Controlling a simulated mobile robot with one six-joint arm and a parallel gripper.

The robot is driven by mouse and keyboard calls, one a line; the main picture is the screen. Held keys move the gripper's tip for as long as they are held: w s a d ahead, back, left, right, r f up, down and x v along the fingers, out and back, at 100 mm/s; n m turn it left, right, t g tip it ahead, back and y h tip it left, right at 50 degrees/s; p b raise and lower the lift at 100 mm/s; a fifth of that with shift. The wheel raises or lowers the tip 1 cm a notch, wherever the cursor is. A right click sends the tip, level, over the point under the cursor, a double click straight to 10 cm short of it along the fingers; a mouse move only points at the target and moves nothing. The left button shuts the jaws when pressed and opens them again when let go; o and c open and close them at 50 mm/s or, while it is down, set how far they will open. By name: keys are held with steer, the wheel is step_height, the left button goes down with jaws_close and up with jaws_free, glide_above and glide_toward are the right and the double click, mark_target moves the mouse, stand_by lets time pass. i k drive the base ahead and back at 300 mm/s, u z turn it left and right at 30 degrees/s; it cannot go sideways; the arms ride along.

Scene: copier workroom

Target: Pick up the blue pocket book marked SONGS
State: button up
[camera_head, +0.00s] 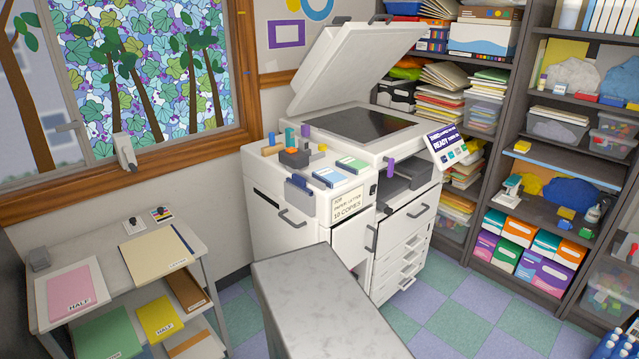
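A small blue book (330,177) lies flat on the left part of the copier's top (318,194). It has a pale label along its front edge, too small to read. A similar green book (351,164) lies just behind it to the right. A darker blue item (300,187) sits in a holder at the copier's front left edge; I cannot tell what it is. My gripper is not in view.
The copier lid (350,55) is raised. Coloured blocks and a dark organiser (295,157) stand behind and left of the books. A grey flat-topped block (320,290) fills the front centre. A paper table (115,265) is at left, shelves at right.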

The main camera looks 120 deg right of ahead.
mark_target(333, 178)
steer(key=z, duration=0.05)
steer(key=i, duration=0.45)
steer(key=z, duration=0.65)
steer(key=k, duration=0.2)
steer(key=z, duration=2.45)
